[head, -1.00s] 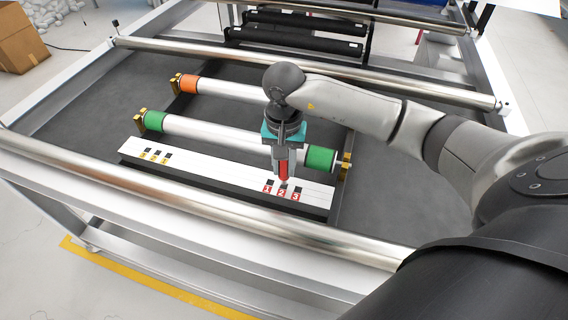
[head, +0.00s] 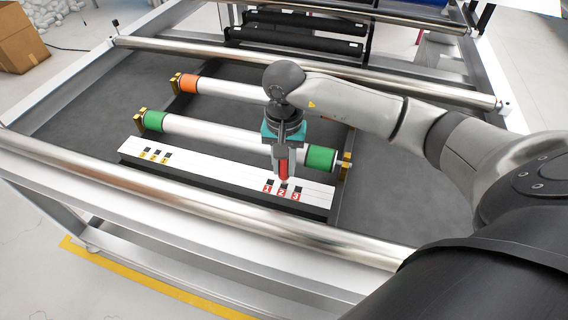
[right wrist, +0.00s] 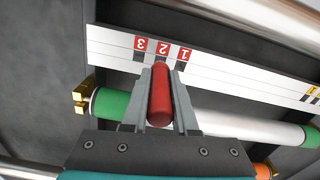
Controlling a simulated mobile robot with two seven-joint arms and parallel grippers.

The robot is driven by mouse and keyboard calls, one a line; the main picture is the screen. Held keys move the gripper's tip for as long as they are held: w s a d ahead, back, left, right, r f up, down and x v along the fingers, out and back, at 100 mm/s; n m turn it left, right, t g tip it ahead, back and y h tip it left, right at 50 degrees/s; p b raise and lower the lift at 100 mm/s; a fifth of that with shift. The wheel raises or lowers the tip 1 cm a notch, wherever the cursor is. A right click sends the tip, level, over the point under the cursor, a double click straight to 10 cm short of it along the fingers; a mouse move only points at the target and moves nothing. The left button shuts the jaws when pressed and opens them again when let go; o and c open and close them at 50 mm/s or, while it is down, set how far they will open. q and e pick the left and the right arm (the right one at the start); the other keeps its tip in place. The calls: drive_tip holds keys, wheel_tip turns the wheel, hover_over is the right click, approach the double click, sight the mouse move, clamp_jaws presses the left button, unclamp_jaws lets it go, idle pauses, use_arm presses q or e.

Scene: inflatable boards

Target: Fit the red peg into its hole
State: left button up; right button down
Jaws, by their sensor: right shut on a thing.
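The red peg (head: 283,169) is held pointing down in my right gripper (head: 284,165), which is shut on it. The peg also shows between the fingers in the right wrist view (right wrist: 160,97). A white board (head: 215,174) lies below, with dark square holes and red labels 1, 2 and 3 at its right end. The peg's lower tip is over or close to hole 2; the gap to the board is hard to judge. In the right wrist view the peg's far end covers the area just below label 2 (right wrist: 163,47). My left gripper is not in view.
Holes with yellow labels (head: 154,155) lie at the board's left end. A roller with green ends (head: 153,121) runs just behind the board, and one with an orange end (head: 188,85) lies farther back. A metal rail (head: 200,201) runs along the front.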

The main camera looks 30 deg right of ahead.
sight(284, 176)
drive_tip(key=shift+b, duration=0.4)
idle(0.6)
drive_tip(key=shift+f+b, duration=1.9)
drive_tip(key=shift+f, duration=0.1)
drive_tip(key=c, duration=0.6)
unclamp_jaws()
